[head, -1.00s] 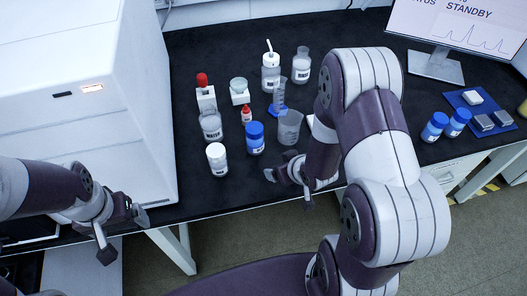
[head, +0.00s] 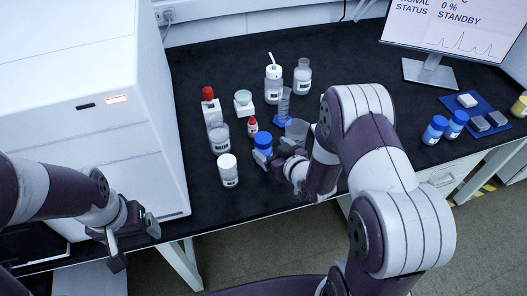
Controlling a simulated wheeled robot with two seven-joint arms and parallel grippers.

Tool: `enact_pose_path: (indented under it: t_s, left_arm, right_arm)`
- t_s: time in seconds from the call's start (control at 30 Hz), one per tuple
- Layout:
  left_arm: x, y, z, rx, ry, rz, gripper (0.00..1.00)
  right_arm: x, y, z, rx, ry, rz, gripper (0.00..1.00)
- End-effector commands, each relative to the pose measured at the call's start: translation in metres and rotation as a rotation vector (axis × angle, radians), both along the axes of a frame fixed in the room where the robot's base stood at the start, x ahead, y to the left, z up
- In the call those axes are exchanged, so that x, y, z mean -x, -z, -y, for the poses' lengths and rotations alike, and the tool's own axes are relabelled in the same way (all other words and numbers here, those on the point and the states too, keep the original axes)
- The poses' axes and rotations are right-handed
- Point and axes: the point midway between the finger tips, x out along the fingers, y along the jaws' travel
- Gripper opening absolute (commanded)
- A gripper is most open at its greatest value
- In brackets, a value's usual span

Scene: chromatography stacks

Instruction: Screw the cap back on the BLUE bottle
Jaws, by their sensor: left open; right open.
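A bottle with a blue cap (head: 262,141) stands among the bottles in the middle of the bench. Its cap appears to sit on top; I cannot tell how tight it is. My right gripper (head: 279,156) is open just to the right of this bottle, with its fingers close to it and partly covering its lower body. I cannot tell if they touch. Two more blue-capped bottles, one nearer (head: 434,130) and one beside it (head: 456,124), stand at the right of the bench. My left gripper (head: 134,244) is open and empty at the lower left, by the front edge.
A white-capped bottle (head: 228,170), a glass bottle (head: 219,138), a small red-capped bottle (head: 252,126) and a beaker (head: 297,131) crowd the blue-capped one. A large white instrument (head: 90,110) fills the left. A blue mat (head: 487,109) lies at right. Bare bench (head: 370,70) shows behind.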

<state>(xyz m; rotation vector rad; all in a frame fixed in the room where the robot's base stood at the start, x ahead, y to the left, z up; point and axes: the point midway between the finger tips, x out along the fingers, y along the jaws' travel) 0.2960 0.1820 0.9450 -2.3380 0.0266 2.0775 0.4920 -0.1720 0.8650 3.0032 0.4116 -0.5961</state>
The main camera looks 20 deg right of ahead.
Motion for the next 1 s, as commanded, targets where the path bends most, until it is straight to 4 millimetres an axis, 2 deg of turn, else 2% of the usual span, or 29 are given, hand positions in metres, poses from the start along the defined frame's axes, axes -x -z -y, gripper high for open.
enact_pose_path:
  t_s: [0.1, 0.2, 0.57, 0.8, 1.0]
  left_arm:
    - [0.0, 0.001, 0.0, 0.0, 0.0, 0.0, 0.88]
    - [0.0, 0.001, 0.0, 0.0, 0.0, 0.0, 0.88]
    - [0.0, 0.001, 0.0, 0.0, 0.0, 0.0, 0.88]
    - [0.0, -0.001, 0.0, 0.0, 0.0, 0.0, 0.88]
    - [0.0, -0.001, 0.0, 0.0, 0.0, 0.0, 0.88]
  right_arm:
    - [-0.016, 0.008, -0.005, 0.0, -0.002, -0.001, 0.84]
    - [-0.023, 0.01, -0.006, 0.0, 0.0, 0.0, 0.84]
    - [-0.027, 0.011, -0.007, 0.0, 0.0, -0.001, 0.84]
    - [-0.06, 0.024, -0.013, 0.0, -0.001, -0.001, 0.84]
    - [-0.072, 0.029, -0.016, -0.001, 0.0, -0.001, 0.84]
